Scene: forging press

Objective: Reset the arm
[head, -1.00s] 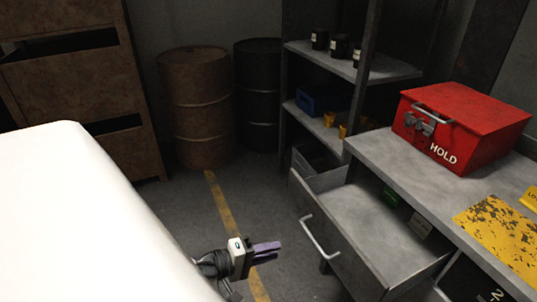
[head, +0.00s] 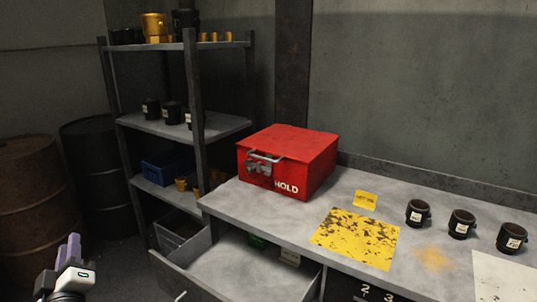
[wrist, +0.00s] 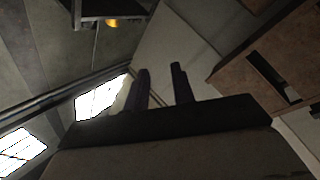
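My gripper (head: 72,247) shows at the lower left of the head view, its purple fingers pointing up. It is in front of the dark barrel, over the floor side of the room and apart from the bench. In the wrist view my gripper (wrist: 162,85) has its two dark fingers apart, with an empty gap between them. Most of my arm is out of the head view.
A grey bench (head: 225,200) holds a red HOLD box (head: 300,160), a yellow worn plate (head: 355,232) and three black mugs (head: 461,224). Its drawer (head: 235,265) stands open. A shelf rack (head: 196,100) and barrels (head: 98,170) stand behind.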

